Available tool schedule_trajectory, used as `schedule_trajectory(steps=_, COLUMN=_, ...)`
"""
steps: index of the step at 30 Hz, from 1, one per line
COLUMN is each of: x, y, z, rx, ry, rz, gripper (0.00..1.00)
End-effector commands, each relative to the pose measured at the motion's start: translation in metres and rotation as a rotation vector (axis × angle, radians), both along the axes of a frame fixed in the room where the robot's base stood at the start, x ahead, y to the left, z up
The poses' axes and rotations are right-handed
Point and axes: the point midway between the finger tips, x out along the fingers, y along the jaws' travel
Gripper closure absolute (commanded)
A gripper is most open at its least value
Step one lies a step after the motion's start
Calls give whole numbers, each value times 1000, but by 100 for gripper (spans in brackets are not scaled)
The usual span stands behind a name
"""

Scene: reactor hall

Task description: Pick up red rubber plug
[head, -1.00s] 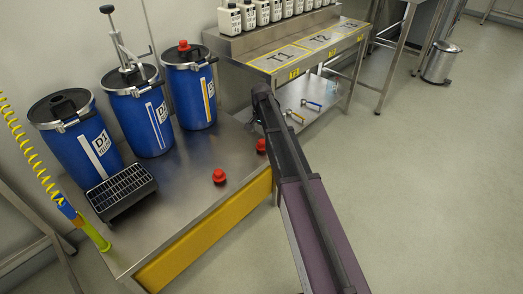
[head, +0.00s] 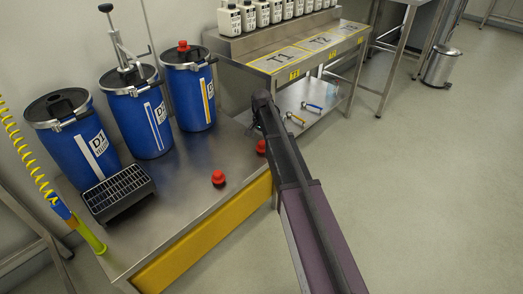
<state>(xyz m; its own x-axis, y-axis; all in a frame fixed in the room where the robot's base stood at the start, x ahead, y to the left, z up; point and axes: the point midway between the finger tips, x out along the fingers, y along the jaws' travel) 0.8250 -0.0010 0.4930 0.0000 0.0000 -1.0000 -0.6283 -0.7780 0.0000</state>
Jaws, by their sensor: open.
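One red plug (head: 218,178) sits on the steel bench top (head: 185,205) near its front edge. A second red plug (head: 261,147) stands near the bench's right end, partly covered by my arm. A third red piece (head: 183,46) sits on top of the right blue drum (head: 190,95). My gripper (head: 252,126) is at the far end of my arm, above the right end of the bench and close to the second plug. It is dark, small and mostly hidden by the arm. It is open, and I see nothing held in it.
Two more blue drums (head: 137,115) stand along the wall, with a black grated tray (head: 118,192) before them. A yellow coiled hose (head: 27,150) hangs at left. A steel table (head: 310,48) with white bottles and marked squares stands behind.

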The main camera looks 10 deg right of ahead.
Motion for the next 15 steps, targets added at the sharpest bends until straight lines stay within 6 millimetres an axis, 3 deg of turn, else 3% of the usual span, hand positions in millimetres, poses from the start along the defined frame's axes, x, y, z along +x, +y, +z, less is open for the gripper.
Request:
schedule_trajectory(steps=6, x=-1, y=0, z=-21, rx=0, ry=0, rz=0, gripper=0)
schedule_trajectory(steps=15, x=-1, y=0, z=-36, rx=0, ry=0, rz=0, gripper=0)
